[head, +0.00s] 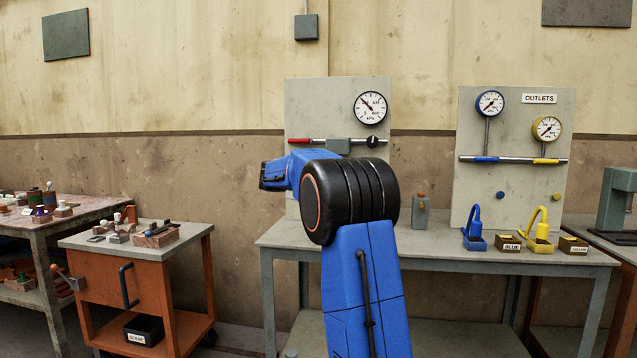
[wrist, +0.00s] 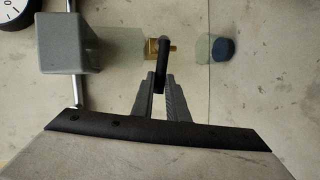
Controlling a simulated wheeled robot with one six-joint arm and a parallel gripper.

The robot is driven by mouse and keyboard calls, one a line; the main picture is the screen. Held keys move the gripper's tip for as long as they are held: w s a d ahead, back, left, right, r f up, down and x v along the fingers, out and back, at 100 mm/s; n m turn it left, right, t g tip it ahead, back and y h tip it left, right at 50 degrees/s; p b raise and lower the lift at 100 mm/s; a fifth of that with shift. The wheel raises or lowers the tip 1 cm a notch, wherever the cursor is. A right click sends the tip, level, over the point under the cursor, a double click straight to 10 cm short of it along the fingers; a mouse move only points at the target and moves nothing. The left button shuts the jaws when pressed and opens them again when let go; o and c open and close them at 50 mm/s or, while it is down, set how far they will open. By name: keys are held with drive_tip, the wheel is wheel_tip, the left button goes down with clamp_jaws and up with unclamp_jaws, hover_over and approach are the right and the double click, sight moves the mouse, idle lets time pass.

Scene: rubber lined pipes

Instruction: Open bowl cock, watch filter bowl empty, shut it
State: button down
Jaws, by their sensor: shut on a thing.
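In the wrist view the grey filter head (wrist: 75,42) sits on the metal pipe. The pale, see-through filter bowl (wrist: 122,45) joins it on the right. A brass bowl cock (wrist: 151,48) is at the bowl's far end, with a black lever (wrist: 161,58) set crosswise to the bowl. My gripper (wrist: 160,80) is shut on the lever's near end. I cannot tell a liquid level in the bowl. In the head view the filter head (head: 339,146) shows on the pipe, while my arm hides the bowl, cock and gripper.
A pale clear piece with a dark blue end (wrist: 222,50) lies beyond the cock, apart from it. A gauge (head: 370,108) is above the pipe. An orange cart (head: 125,295) is left.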

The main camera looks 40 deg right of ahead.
drive_tip(key=shift+f+n+h, duration=0.5)
drive_tip(key=shift+f+n, duration=0.2)
drive_tip(key=shift+n, duration=0.1)
drive_tip(key=shift+f+g, duration=0.1)
drive_tip(key=shift+g, duration=0.2)
drive_tip(key=c, duration=1.7)
unclamp_jaws()
drive_tip(key=shift+a, duration=0.1)
drive_tip(key=v, duration=1.7)
drive_tip(key=shift+s+a, duration=0.1)
drive_tip(key=shift+a, duration=0.05)
